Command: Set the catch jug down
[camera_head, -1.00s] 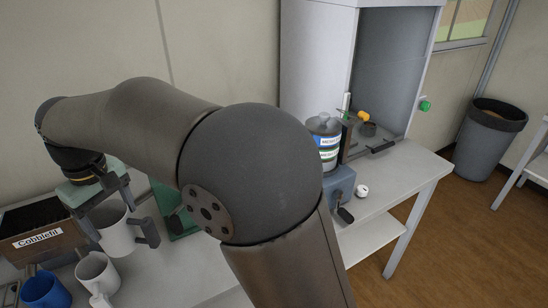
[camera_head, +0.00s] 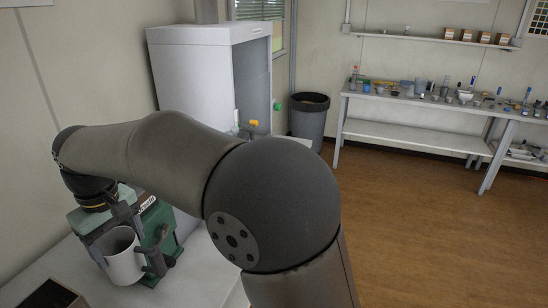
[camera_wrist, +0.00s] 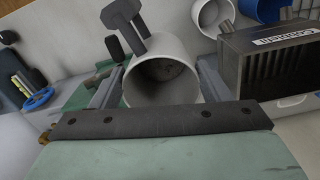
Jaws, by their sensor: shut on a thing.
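The catch jug (camera_head: 121,266) is a pale grey-white cup. My gripper (camera_head: 130,257) is shut on it, with a finger on either side of its wall. In the wrist view the jug (camera_wrist: 163,83) shows its open mouth, and the inside looks empty. A dark T-shaped piece stands beside its rim there. The jug looks upright at the bench, in front of a green machine (camera_head: 161,222). Its base is hard to see, so I cannot tell whether it touches the bench top.
A box labelled Cobblefil (camera_wrist: 285,45), a white mug (camera_wrist: 208,17) and a blue mug (camera_wrist: 262,9) stand near the jug. A white cabinet (camera_head: 190,75) stands behind. My arm hides part of the bench. Bare bench (camera_head: 75,262) shows left of the jug.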

